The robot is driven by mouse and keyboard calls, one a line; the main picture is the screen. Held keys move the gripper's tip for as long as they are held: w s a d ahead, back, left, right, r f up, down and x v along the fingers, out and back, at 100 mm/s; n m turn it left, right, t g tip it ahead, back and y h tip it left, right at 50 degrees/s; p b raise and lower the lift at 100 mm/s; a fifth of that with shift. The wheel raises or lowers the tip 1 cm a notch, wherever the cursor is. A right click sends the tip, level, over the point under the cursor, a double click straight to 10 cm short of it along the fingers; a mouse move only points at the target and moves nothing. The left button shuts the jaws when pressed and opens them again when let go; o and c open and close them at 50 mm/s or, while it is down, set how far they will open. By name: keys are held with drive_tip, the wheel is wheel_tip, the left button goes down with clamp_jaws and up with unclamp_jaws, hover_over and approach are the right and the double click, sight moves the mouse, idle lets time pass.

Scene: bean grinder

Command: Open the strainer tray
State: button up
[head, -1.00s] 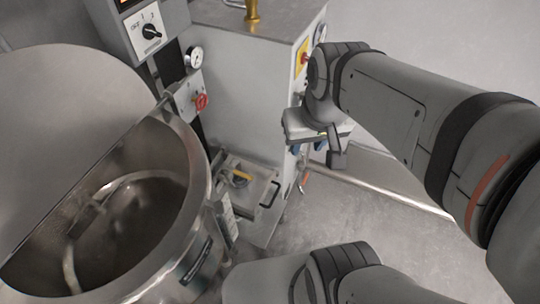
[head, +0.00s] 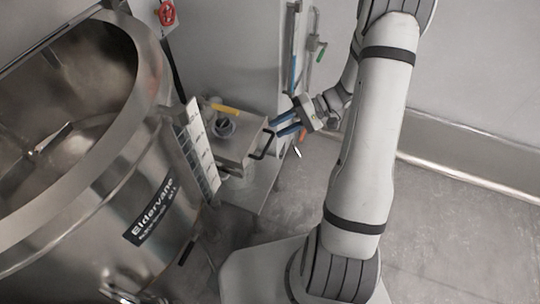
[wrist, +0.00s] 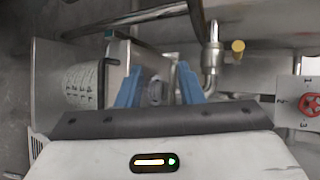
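The strainer tray (head: 232,135) is a low grey metal box at the foot of the machine, with a dark bent handle (head: 262,147) on its right side. My gripper (head: 278,124) has two blue fingers pointing left toward the tray, just right of the handle. I cannot tell whether they touch it. The wrist view shows the fingers (wrist: 158,82) spread apart with nothing clearly held between them. A dark bent bar (wrist: 108,45) shows beyond the left finger; I cannot tell if it is the tray handle.
A large steel kettle (head: 110,190) stands on the left. A yellow-handled valve (head: 226,109) is above the tray. The floor (head: 430,215) at right is clear.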

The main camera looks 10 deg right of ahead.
sight(267, 146)
drive_tip(key=w+d+f+m+t+y+b, duration=0.1)
drive_tip(key=d+f+t+b, duration=0.1)
drive_tip(key=f, duration=0.5)
drive_tip(key=w+d+f+m+t+y+b, duration=0.1)
drive_tip(key=w+d+f+t+b, duration=0.15)
drive_tip(key=f, duration=0.45)
drive_tip(key=shift+g, duration=0.35)
drive_tip(key=x, duration=0.5)
drive_tip(key=s+b+x, duration=0.1)
drive_tip(key=x, duration=0.2)
drive_tip(key=shift+a+r, duration=0.2)
drive_tip(key=shift+a, duration=0.05)
drive_tip(key=shift+c, duration=0.2)
clamp_jaws()
